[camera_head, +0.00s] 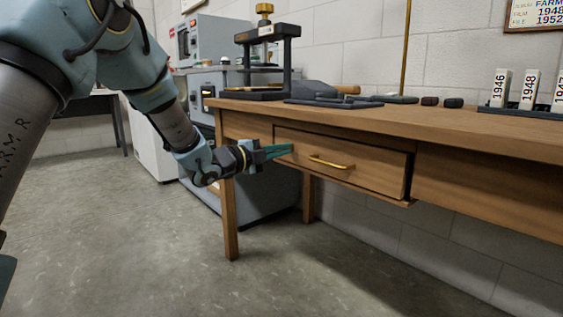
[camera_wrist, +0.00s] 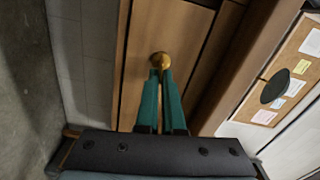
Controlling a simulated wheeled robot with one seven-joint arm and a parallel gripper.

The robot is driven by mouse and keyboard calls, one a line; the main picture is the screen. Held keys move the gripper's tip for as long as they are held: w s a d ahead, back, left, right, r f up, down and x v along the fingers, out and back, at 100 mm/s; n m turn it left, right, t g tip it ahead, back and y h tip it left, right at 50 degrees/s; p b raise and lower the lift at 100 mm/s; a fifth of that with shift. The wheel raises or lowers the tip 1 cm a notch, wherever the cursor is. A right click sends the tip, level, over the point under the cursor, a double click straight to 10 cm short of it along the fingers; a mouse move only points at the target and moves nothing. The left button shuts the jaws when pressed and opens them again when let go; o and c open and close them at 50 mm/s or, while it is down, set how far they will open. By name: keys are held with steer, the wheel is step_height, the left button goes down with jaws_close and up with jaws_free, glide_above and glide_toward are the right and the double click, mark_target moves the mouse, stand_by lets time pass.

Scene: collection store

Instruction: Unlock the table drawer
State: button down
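The wooden table drawer (camera_head: 375,172) has a brass bar handle (camera_head: 330,162) and looks closed or nearly so. My gripper (camera_head: 291,149) reaches in from the left, its teal fingers level with the drawer front, left of the handle. In the wrist view my gripper (camera_wrist: 161,74) has its fingertips close together at a round brass piece (camera_wrist: 160,59) on the wood, which looks like the lock with its key. The fingers seem closed on the small key part, which they mostly hide. In the head view the lock is hidden behind the fingers.
The wooden table (camera_head: 440,122) carries a small press (camera_head: 268,60), dark tools and year-marked blocks (camera_head: 499,88). A table leg (camera_head: 230,215) stands below my gripper. Grey cabinets are behind on the left. The floor in front is clear.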

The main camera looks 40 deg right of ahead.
steer(key=shift+w+f+m+b, duration=0.1)
steer(key=shift+f+m+b, duration=0.15)
steer(key=shift+m+b, duration=0.65)
steer(key=c, duration=1)
jaws_free()
steer(key=shift+r, duration=0.1)
steer(key=shift+c, duration=0.2)
steer(key=a+p, duration=0.2)
steer(key=a, duration=0.9)
steer(key=shift+w+p, duration=0.3)
